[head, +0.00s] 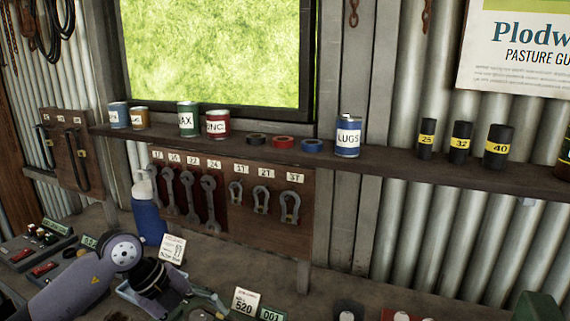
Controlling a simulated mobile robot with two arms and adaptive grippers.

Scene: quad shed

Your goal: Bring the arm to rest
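My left arm (85,288) comes in from the lower left and reaches over the bench. Its dark wrist (150,276) points down to the right. The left gripper (208,302) is low in the picture, close to a light blue tray (140,297) on the bench. Its fingers are small and partly lost among the things there, so I cannot tell whether they are open or shut, or whether they hold anything. My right arm and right gripper are not in view.
A shelf (400,168) with tins, tape rolls and black cylinders runs along the wall. A tool board (275,225) with spanners and shackles hangs below it. A blue bottle (148,215) stands behind my arm. Cards, including one marked 520 (244,302), stand on the bench.

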